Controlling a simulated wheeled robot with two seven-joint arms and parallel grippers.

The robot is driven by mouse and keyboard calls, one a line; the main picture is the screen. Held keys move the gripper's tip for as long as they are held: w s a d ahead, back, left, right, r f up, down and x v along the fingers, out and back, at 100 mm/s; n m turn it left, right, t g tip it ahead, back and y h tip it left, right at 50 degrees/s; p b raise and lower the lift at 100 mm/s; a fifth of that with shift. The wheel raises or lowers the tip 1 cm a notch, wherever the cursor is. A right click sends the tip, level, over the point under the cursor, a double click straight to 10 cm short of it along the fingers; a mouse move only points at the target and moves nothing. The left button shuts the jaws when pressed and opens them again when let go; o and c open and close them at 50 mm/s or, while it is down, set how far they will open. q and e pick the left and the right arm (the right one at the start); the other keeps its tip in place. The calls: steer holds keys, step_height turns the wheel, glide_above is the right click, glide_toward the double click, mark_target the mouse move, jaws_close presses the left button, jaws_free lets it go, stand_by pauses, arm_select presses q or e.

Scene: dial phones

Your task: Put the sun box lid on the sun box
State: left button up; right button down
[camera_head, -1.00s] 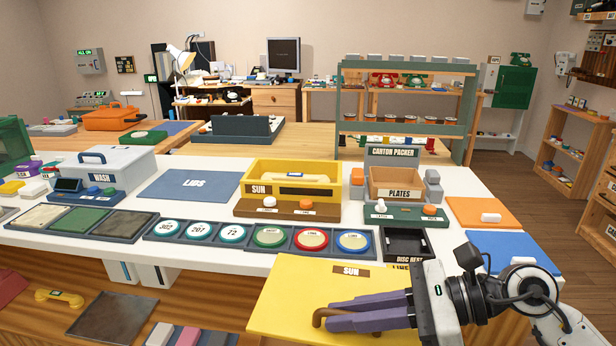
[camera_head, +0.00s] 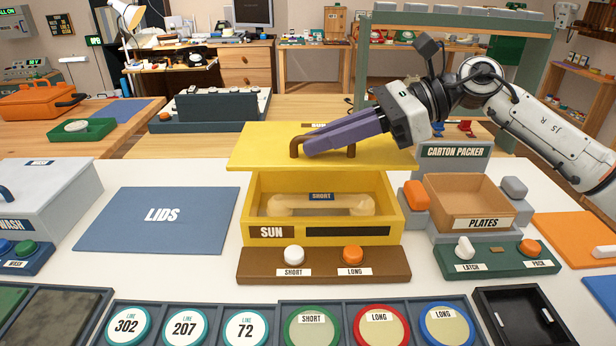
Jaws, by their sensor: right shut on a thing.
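The yellow sun box (camera_head: 322,234) stands open on the white table, with a "SUN" label on its front and a tan handset (camera_head: 322,205) marked "SHORT" inside. The yellow sun box lid (camera_head: 262,150) is above and behind the box's opening, roughly level. My right gripper (camera_head: 300,148) is shut on the lid's brown handle (camera_head: 350,142), its purple fingers lying along it. The lid seems raised over the back of the box; its exact height is hard to tell. My left gripper is not in view.
A brown button base (camera_head: 324,268) stands in front of the box. The carton packer (camera_head: 466,205) with its "PLATES" carton is close on the right. The blue "LIDS" mat (camera_head: 158,219) on the left is bare. Dial discs line the front.

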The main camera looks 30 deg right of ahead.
mark_target(325, 169)
step_height(325, 169, down, 5)
steer(key=shift+s+d+f+b, duration=0.1)
steer(key=shift+s+f+b, duration=0.1)
steer(key=shift+b, duration=0.1)
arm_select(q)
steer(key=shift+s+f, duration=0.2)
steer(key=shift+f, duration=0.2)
arm_select(e)
step_height(325, 169, down, 4)
steer(key=shift+w+f, duration=0.1)
steer(key=shift+w, duration=0.05)
steer(key=c, duration=1.8)
jaws_free()
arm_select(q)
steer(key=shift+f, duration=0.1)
